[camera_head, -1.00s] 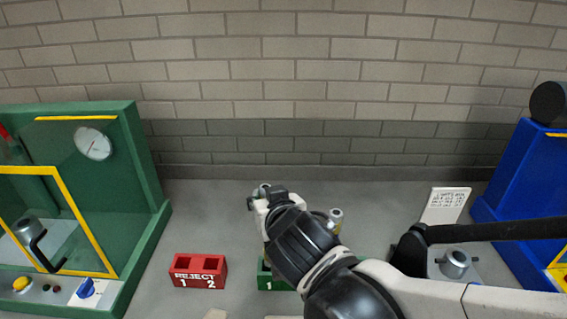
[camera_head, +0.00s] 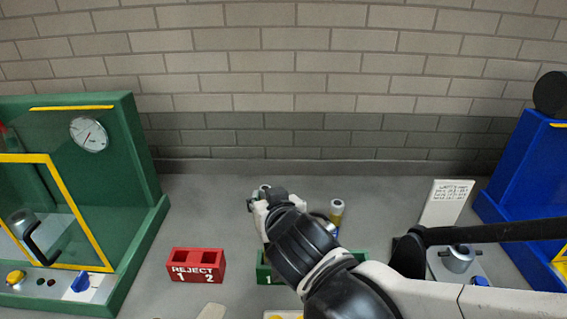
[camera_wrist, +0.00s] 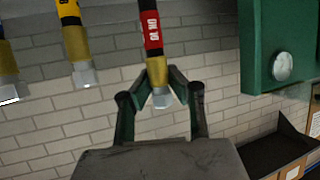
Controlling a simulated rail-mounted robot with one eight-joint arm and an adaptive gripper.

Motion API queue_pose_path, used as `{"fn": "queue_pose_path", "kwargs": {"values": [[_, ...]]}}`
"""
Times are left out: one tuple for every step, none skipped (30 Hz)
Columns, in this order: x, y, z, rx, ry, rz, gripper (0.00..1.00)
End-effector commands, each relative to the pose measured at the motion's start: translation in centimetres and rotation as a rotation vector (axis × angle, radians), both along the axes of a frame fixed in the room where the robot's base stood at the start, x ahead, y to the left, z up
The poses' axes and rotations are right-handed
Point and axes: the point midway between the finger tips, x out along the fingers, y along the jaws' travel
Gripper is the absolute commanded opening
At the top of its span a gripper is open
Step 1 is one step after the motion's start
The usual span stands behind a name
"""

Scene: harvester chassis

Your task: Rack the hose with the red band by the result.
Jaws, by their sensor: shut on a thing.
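The hose with the red band (camera_wrist: 152,32) hangs from the top of the wrist view, with white lettering on the band, a yellow sleeve below it and a silver end. My gripper (camera_wrist: 165,82) is shut on its lower end, one finger on each side. In the head view my gripper (camera_head: 264,196) is mostly hidden by my wrist, above the green rack (camera_head: 264,268), and I cannot make out the held hose. A red rack marked REJECT (camera_head: 197,271), with slots 1 and 2, stands left of the green one.
Two other hose ends, yellow (camera_wrist: 77,45) and (camera_wrist: 5,65), show left in the wrist view. A green cabinet (camera_head: 130,175) with a gauge (camera_head: 89,134) stands left, a blue one (camera_head: 525,180) right. A white card (camera_head: 446,203) stands near a metal fitting (camera_head: 457,257).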

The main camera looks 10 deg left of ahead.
Motion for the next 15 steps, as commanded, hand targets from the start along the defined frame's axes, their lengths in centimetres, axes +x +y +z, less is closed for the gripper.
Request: {"fn": "queue_pose_path", "kwargs": {"values": [[0.0, 0.0, -0.3, 0.0, 0.0, 0.0, 0.0], [0.0, 0.0, -0.4, 0.0, 0.0, 0.0, 0.0], [0.0, 0.0, -0.5, 0.0, 0.0, 0.0, 0.0], [0.0, 0.0, -0.6, 0.0, 0.0, 0.0, 0.0], [0.0, 0.0, -0.7, 0.0, 0.0, 0.0, 0.0], [0.0, 0.0, -0.8, 0.0, 0.0, 0.0, 0.0], [0.0, 0.0, -0.9, 0.0, 0.0, 0.0, 0.0], [0.0, 0.0, -0.9, 0.0, 0.0, 0.0, 0.0], [0.0, 0.0, -1.1, 0.0, 0.0, 0.0, 0.0], [0.0, 0.0, -1.2, 0.0, 0.0, 0.0, 0.0], [0.0, 0.0, -1.2, 0.0, 0.0, 0.0, 0.0], [0.0, 0.0, -1.4, 0.0, 0.0, 0.0, 0.0], [0.0, 0.0, -1.5, 0.0, 0.0, 0.0, 0.0], [0.0, 0.0, -1.5, 0.0, 0.0, 0.0, 0.0], [0.0, 0.0, -1.7, 0.0, 0.0, 0.0, 0.0]]}}
